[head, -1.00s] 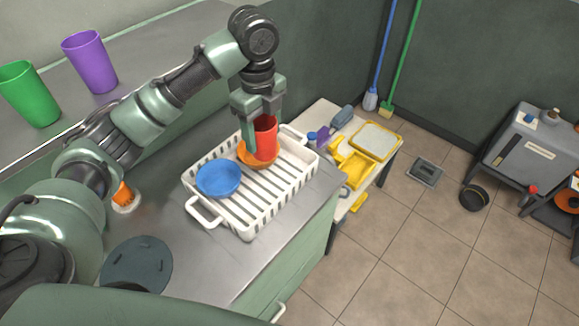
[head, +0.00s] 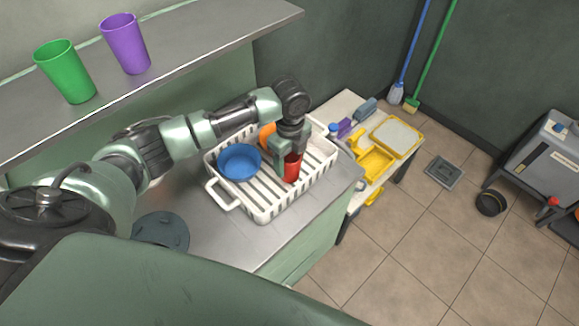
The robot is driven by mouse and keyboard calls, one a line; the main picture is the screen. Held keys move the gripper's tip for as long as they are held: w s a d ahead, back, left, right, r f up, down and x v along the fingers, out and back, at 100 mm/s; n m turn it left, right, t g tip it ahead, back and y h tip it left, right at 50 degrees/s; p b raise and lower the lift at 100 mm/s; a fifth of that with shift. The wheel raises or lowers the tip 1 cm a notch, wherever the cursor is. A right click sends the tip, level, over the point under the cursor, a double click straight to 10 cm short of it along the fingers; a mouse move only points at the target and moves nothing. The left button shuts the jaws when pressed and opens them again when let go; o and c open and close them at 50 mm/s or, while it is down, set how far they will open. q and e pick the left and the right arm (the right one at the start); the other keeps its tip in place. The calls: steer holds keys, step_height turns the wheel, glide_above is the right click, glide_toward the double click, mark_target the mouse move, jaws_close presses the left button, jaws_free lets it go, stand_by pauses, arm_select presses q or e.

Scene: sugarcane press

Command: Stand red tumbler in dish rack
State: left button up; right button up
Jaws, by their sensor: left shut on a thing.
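The red tumbler (head: 292,169) is upright inside the white dish rack (head: 262,213), toward its right half. My left gripper (head: 289,160) comes down from above and is shut on the tumbler, covering part of its rim and left side. The tumbler's base is low among the rack's slats; I cannot tell whether it touches them. A blue bowl (head: 239,161) sits in the rack's left part. An orange bowl (head: 267,136) is at the back of the rack, partly hidden by my arm. My right gripper is not in view.
A green tumbler (head: 65,72) and a purple tumbler (head: 125,44) stand on the upper shelf (head: 205,40). A dark round lid (head: 161,231) lies on the counter (head: 225,245). A side table with yellow items (head: 376,162) stands beyond the counter's right end.

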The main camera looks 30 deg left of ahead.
mark_target(290, 170)
arm_select(q)
steer(key=shift+f, duration=1.8)
steer(key=shift+f, duration=0.1)
steer(key=o, duration=1.4)
steer(key=shift+c, duration=0.2)
steer(key=shift+r, duration=0.35)
step_height(290, 170, up, 12)
steer(key=b, duration=0.1)
steer(key=shift+f, duration=0.2)
